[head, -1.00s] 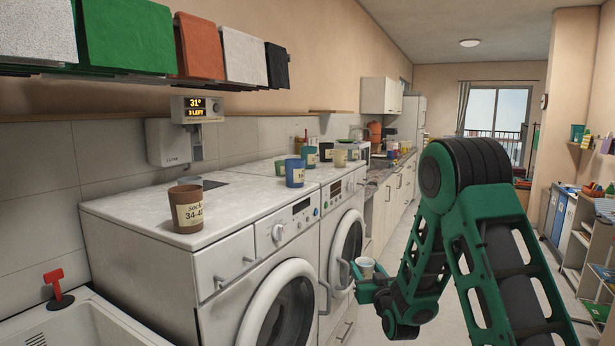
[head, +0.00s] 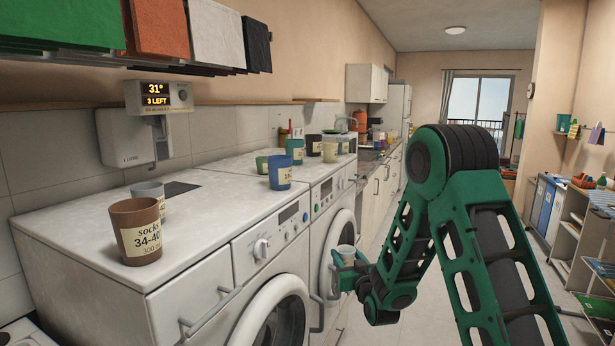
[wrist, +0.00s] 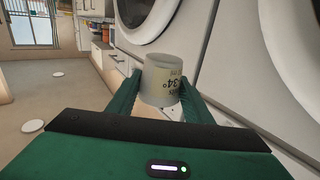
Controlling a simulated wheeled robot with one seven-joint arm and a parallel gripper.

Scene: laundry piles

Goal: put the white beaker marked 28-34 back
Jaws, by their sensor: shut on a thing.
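My gripper (wrist: 160,100) is shut on a pale whitish beaker (wrist: 163,78) with a cream label. The label appears upside down in the wrist view, and only part of it, with "34°", can be read. In the head view the beaker (head: 346,253) shows small between the fingers of my gripper (head: 345,266), in front of the washing machines and below the level of their tops. The beaker is held clear of any surface. The fingers hide its sides in the wrist view.
A brown beaker (head: 137,232) marked 34-40 and a grey one (head: 149,198) stand on the near washing machine (head: 100,190). Blue (head: 280,172) and green beakers stand farther along, with several others behind. A display (head: 158,96) reads "31°" and "3 LEFT".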

